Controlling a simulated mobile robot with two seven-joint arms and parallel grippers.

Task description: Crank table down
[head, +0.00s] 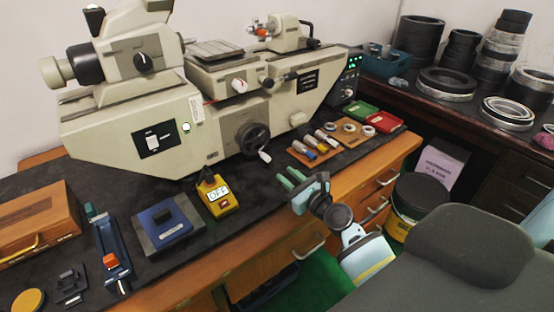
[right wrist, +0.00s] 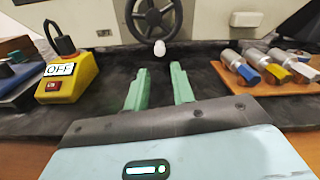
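The beige measuring machine (head: 215,95) stands on the black bench mat. Its flat ribbed table (head: 215,48) is on top. The black handwheel (head: 252,138) with a white crank knob (head: 265,156) is on its front. In the right wrist view the handwheel (right wrist: 157,15) is ahead, with its white knob (right wrist: 159,48) hanging at the bottom. My right gripper (head: 285,178) has green fingers spread apart with nothing between them; it also shows in the right wrist view (right wrist: 160,85). It is in front of the knob, apart from it. My left gripper is not in view.
A yellow OFF box (head: 220,199) is left of my right gripper. A wooden rack (head: 315,152) with several cylindrical tools is to the right. Red (head: 382,121) and green trays sit farther right. A blue block (head: 166,221) and wooden box (head: 38,222) are left.

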